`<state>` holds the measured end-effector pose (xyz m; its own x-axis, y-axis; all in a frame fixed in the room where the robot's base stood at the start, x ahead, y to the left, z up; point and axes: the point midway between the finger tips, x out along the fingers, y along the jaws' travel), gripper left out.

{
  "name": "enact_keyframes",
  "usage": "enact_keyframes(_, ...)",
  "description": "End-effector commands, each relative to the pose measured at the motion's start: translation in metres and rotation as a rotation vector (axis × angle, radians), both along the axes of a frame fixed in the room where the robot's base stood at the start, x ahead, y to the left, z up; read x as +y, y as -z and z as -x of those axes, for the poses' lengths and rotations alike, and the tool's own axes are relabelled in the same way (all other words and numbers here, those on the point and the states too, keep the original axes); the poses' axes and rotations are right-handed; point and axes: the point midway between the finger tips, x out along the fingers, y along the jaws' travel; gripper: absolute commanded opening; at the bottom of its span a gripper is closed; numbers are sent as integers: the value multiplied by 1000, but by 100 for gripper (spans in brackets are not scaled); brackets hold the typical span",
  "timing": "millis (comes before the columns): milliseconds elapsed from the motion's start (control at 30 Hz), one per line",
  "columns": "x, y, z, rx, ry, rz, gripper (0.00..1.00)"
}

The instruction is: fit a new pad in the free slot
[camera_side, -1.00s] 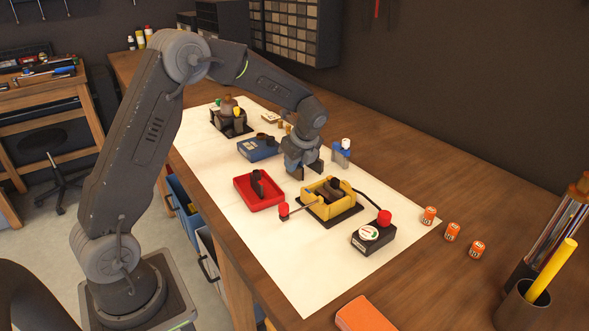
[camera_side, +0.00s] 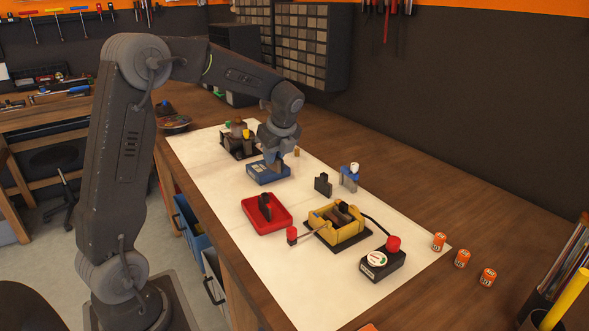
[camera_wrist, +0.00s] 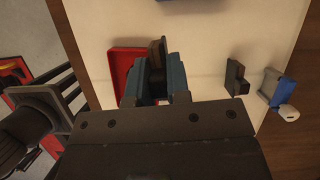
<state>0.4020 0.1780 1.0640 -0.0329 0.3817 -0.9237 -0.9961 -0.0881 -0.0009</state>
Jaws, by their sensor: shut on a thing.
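The pad is mostly hidden by the fingers. In the wrist view my gripper (camera_wrist: 157,88) has blue surfaces beside its jaws and a dark shape between them. The yellow fixture (camera_side: 312,217) stands right of the red tray, on a dark base, with dark and brown pieces inside. I cannot make out its free slot. Another dark pad (camera_side: 323,184) stands on the white mat, also seen in the wrist view (camera_wrist: 235,76).
A blue-and-white item (camera_side: 349,176) stands behind the yellow fixture. A black box with a red button (camera_side: 383,262) sits in front right. Orange cans (camera_side: 462,258) line the right side.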

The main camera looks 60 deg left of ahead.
Motion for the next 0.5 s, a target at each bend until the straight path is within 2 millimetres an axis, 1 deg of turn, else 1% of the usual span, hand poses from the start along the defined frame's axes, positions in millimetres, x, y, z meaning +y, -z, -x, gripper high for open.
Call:
enact_keyframes(33, 8, -7, 7, -3, -4, -1, 0)
enact_keyframes(100, 14, -12, 15, -2, -2, -1, 0)
enact_keyframes(267, 24, -21, 25, -1, -8, 0, 0)
enact_keyframes(367, 22, -22, 26, 0, -50, 1, 0)
enact_keyframes(467, 14, -20, 23, 2, -148, 1, 0)
enact_keyframes(500, 10, -19, 22, 2, -207, 0, 0)
